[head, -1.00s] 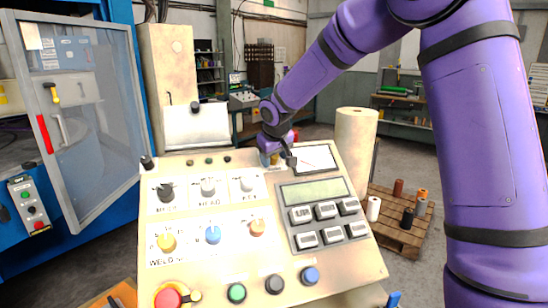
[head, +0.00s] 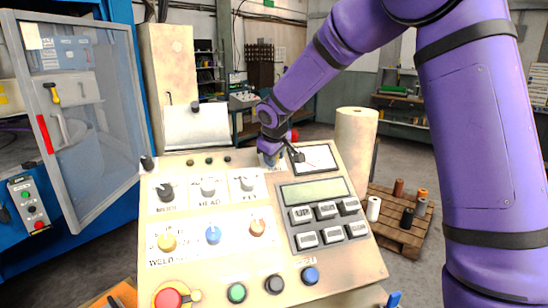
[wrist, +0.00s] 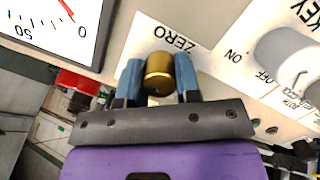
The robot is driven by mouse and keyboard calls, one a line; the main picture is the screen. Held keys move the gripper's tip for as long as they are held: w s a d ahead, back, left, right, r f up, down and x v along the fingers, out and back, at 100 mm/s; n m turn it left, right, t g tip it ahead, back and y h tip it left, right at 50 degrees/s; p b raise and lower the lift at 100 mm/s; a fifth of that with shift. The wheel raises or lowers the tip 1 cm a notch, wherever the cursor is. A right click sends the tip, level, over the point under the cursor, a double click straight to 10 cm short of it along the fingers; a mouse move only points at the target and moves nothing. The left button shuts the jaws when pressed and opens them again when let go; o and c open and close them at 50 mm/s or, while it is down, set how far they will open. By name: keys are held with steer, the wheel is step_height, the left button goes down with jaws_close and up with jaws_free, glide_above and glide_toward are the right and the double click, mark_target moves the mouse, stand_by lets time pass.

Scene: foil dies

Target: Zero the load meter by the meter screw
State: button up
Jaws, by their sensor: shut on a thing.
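The brass meter screw (wrist: 158,72) sits under the label ZERO in the wrist view. My gripper (wrist: 159,82) is shut on it, one blue finger on each side. The load meter (wrist: 40,25) is at the upper left of the wrist view, partly cut off. Its red needle tip lies close to the 0 mark, but I cannot tell whether it is exactly on it. In the head view the meter (head: 319,160) is at the top right of the sloped panel (head: 155,225). My gripper (head: 270,158) is just left of it and hides the screw there.
Selector knobs, coloured buttons and a grey keypad (head: 325,231) with a display cover the panel. The KEY switch (wrist: 285,50) is right of the screw in the wrist view. A beige roll (head: 355,150) stands behind the panel's right edge.

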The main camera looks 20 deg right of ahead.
steer(key=n, duration=0.3)
steer(key=shift+n+h, duration=0.3)
steer(key=shift+n+t, duration=0.5)
steer(key=shift+n, duration=1.2)
steer(key=o, duration=0.9)
steer(key=shift+s+r, duration=0.1)
steer(key=v, duration=1)
steer(key=shift+s+a+r, duration=0.2)
steer(key=shift+a, duration=0.05)
